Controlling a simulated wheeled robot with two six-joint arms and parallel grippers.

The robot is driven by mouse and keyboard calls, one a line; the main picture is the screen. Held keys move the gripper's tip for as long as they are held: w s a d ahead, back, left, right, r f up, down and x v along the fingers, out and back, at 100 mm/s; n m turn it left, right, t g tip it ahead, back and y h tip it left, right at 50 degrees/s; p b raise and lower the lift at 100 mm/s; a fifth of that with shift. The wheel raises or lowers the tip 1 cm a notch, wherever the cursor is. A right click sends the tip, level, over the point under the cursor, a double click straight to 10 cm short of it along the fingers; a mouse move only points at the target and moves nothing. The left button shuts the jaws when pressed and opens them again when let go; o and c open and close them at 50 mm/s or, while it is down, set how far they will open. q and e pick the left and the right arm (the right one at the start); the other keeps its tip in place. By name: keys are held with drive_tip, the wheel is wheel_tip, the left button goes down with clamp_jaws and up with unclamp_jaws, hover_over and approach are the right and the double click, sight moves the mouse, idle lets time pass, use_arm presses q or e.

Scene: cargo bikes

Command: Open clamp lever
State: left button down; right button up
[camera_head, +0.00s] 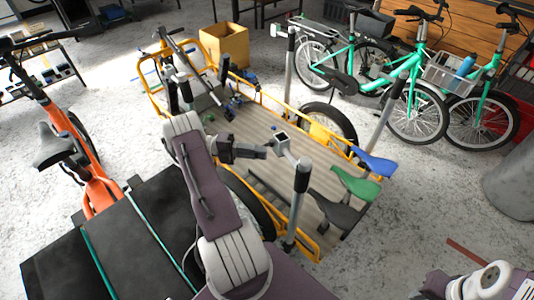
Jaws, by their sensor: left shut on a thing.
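The cargo bike's wooden deck (262,135) with its yellow frame fills the middle of the view. A grey post (294,222) with a black top (302,175) stands at its near side. A light grey clamp lever (283,143) reaches left and up from that post's top. My left gripper (263,152) comes from the left and is shut at the lever, with its fingertips partly hidden by their small size. My right arm (485,282) shows at the bottom right corner; whether its jaws are open cannot be seen.
Black, green and blue saddles (357,186) sit at the deck's right end. More upright posts (390,105) stand around the deck. An orange bike (88,170) is at left, teal bikes (420,95) at upper right. A cardboard box (225,45) stands behind. Floor at lower right is mostly clear.

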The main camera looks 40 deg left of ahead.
use_arm(q)
drive_tip(key=shift+a+m+g+h, duration=0.1)
drive_tip(key=shift+m+g+h, duration=0.2)
drive_tip(key=shift+g, duration=0.1)
drive_tip(key=c, duration=1.4)
unclamp_jaws()
drive_tip(key=shift+o, duration=0.2)
